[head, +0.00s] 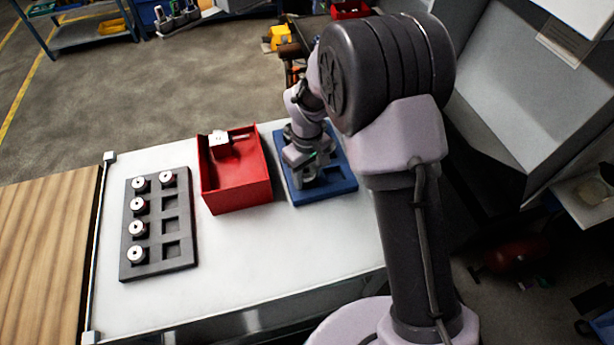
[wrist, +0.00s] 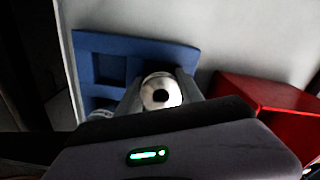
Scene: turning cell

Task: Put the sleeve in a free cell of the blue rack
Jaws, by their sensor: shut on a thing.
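The blue rack (head: 341,186) lies flat on the white table, partly hidden by my arm in the head view. It also shows in the wrist view (wrist: 150,50), with square cells; at least two of those in sight look empty. My gripper (wrist: 160,92) is over the rack and shut on the sleeve (wrist: 161,84), a round silver piece with a dark bore facing the camera. Whether the sleeve is inside a cell or above it I cannot tell. Another light round piece (wrist: 101,114) shows in part at the rack's left in the wrist view. In the head view the held sleeve is hidden.
A red open bin (head: 236,180) stands left of the blue rack, with a white piece (head: 219,138) at its back edge. It also shows in the wrist view (wrist: 265,98). A dark grey rack (head: 160,255) with several silver sleeves lies further left. Bare table lies in front.

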